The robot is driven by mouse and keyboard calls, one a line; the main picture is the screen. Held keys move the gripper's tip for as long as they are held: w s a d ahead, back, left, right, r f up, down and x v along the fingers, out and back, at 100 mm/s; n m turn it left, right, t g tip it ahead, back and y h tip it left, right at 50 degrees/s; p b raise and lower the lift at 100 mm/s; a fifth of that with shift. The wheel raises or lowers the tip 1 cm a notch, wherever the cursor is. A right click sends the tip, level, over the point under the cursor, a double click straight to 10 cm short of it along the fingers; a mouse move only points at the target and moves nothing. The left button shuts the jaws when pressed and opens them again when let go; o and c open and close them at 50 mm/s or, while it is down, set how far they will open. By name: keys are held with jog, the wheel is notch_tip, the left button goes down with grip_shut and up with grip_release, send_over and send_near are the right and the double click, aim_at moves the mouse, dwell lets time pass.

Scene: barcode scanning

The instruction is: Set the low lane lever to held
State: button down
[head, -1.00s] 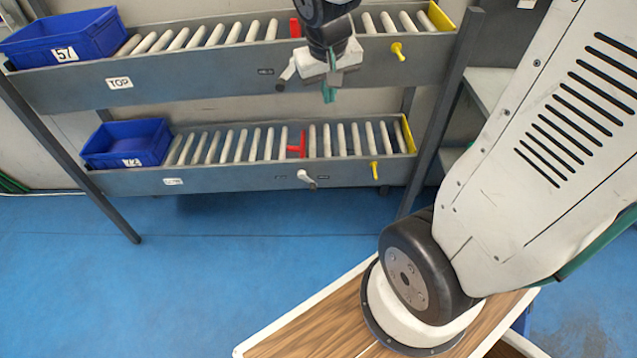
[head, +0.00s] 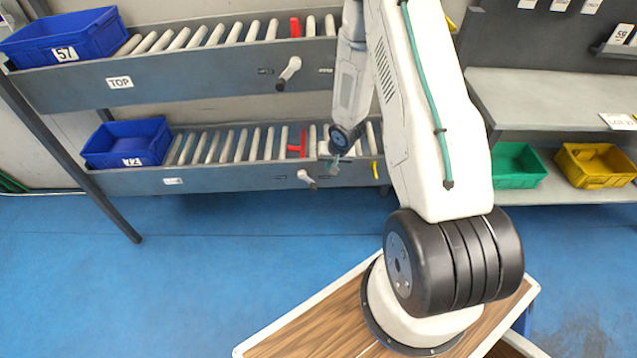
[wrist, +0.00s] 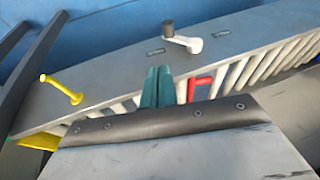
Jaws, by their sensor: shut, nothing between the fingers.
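The low lane lever (head: 306,179) is on the front face of the low lane (head: 230,179), a white arm with a grey knob, slanting down to the right in the head view. It also shows in the wrist view (wrist: 188,43), with small dark labels on both sides of it, too small to read. My gripper (head: 335,168) is just right of the lever in the head view. In the wrist view its teal fingers (wrist: 157,86) are together and empty, apart from the lever. A red stop (head: 297,148) stands among the low lane's rollers behind the lever.
A yellow peg (wrist: 62,90) sticks out of the low lane's face. The top lane (head: 190,75) with its own lever (head: 289,72) lies above. Blue bins (head: 127,143) sit at the lanes' left ends. Green (head: 516,168) and yellow (head: 597,166) bins stand on a right shelf.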

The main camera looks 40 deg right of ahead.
jog(key=shift+f, duration=0.25)
jog(key=shift+a+x, duration=0.3)
jog(key=shift+x, duration=1.95)
jog(key=shift+a+x, duration=0.25)
jog(key=shift+x, duration=2)
jog(key=shift+a+x, duration=0.3)
jog(key=shift+x, duration=1.95)
jog(key=shift+s, duration=0.1)
